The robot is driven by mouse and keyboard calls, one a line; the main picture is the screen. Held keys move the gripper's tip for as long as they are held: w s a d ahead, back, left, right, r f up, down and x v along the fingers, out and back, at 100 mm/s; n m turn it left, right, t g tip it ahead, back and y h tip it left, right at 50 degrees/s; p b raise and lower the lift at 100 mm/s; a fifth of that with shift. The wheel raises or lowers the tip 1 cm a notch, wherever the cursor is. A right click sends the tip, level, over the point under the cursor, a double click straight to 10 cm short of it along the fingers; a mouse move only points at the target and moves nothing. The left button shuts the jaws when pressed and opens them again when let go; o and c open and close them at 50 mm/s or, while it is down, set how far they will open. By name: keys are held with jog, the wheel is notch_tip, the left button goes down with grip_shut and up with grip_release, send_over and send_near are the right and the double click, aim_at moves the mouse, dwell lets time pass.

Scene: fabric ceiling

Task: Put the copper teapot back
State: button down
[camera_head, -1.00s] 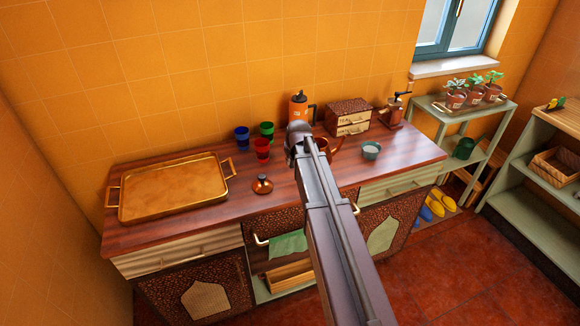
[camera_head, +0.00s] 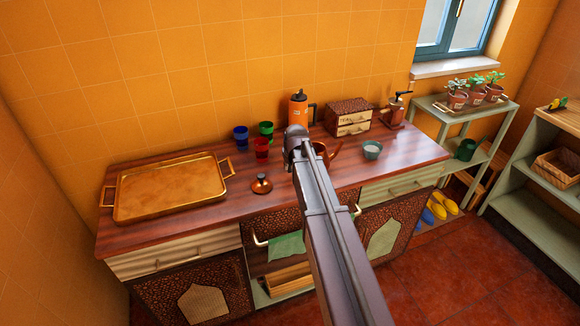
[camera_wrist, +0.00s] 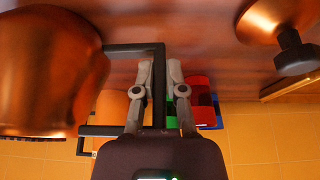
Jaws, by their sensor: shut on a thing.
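The copper teapot (camera_head: 334,150) is at the middle of the wooden counter, mostly hidden behind my arm in the head view; its spout shows to the right. In the wrist view its rounded copper body (camera_wrist: 45,70) fills the left side, with a dark angular handle. My gripper (camera_wrist: 160,68) is shut on that handle, the bar lying between its fingers; it also shows in the head view (camera_head: 296,135). The copper lid with a dark knob (camera_head: 261,184) lies apart on the counter, left of my gripper. I cannot tell whether the teapot touches the counter.
A copper tray (camera_head: 170,190) lies on the counter's left. Red (camera_head: 261,149), green (camera_head: 266,130) and blue (camera_head: 241,135) cups stand behind the lid. An orange flask (camera_head: 298,112), a drawer box (camera_head: 348,115), a grinder (camera_head: 394,113) and a small bowl (camera_head: 372,150) stand nearby.

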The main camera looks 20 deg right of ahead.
jog(key=shift+f, duration=0.15)
jog(key=c, duration=0.7)
grip_release()
jog(key=p+v, duration=1.1)
jog(key=v, duration=0.1)
jog(key=shift+a, duration=0.1)
dwell(0.6)
jog(key=s+a+g, duration=0.1)
jog(key=s+a, duration=0.3)
jog(key=s, duration=0.2)
jog(key=s+a+g, duration=0.2)
jog(key=s+a, duration=0.1)
jog(key=s, duration=0.4)
jog(key=s+a+f+g, duration=0.1)
jog(key=s+a, duration=0.3)
jog(key=s, duration=0.3)
jog(key=shift+s+a+g, duration=0.25)
jog(key=shift+a+g, duration=0.05)
jog(key=shift+a, duration=0.05)
